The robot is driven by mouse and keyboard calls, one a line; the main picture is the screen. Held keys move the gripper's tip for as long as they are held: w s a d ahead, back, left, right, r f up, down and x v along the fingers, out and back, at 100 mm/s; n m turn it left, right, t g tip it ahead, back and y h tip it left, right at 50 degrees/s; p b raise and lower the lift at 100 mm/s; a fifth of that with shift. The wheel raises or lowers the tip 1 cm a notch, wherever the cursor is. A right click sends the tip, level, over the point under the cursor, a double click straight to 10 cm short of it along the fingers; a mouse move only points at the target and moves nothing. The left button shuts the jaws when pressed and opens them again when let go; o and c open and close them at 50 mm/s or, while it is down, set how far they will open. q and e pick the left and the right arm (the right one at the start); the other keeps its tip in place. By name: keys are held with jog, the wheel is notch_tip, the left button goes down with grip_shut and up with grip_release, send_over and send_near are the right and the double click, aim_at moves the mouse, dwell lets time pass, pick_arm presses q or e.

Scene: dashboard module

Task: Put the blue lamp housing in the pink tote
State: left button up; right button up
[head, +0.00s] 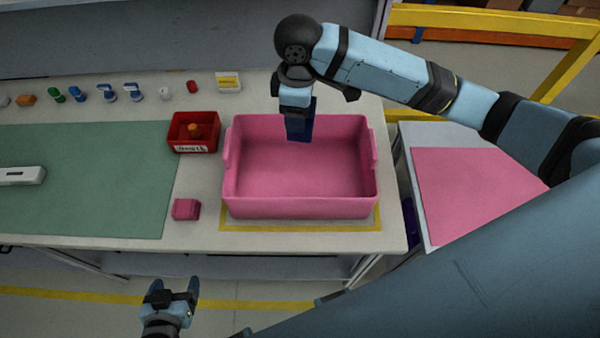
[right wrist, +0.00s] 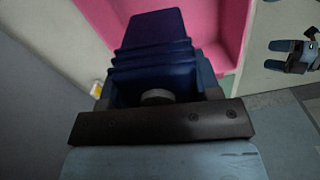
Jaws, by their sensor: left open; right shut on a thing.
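The pink tote (head: 300,208) stands on the right part of the table, open at the top and empty inside as far as I see. The blue lamp housing (head: 304,124) is held by my right gripper (head: 297,108) over the back part of the tote. In the right wrist view the housing (right wrist: 153,50) is dark blue with ridges, and the tote's pink wall (right wrist: 225,25) shows behind it. My right gripper is shut on the housing. My left gripper (head: 175,292) is open and empty, low in front of the table and away from the tote.
A red bin (head: 194,146) with an orange item stands left of the tote, and a pink block (head: 186,209) lies in front of it. Several small parts line the back. A green mat (head: 90,200) with a white device (head: 22,176) covers the left. A pink sheet (head: 470,180) lies right.

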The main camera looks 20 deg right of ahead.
jog(key=w+a+r+n+p, duration=0.1)
jog(key=a+r+n, duration=0.2)
jog(key=a+n, duration=0.85)
jog(key=d+f+n, duration=0.1)
jog(key=f, duration=0.5)
jog(key=d+f+n+p, duration=0.1)
jog(key=f, duration=0.6)
jog(key=d+f+n, duration=0.1)
jog(key=f, duration=0.5)
jog(key=shift+d+f+n+p, duration=0.25)
jog(key=shift+f+n+p, duration=0.1)
jog(key=shift+f, duration=0.1)
jog(key=o, duration=1)
notch_tip(320, 180, up, 12)
jog(key=b, duration=0.1)
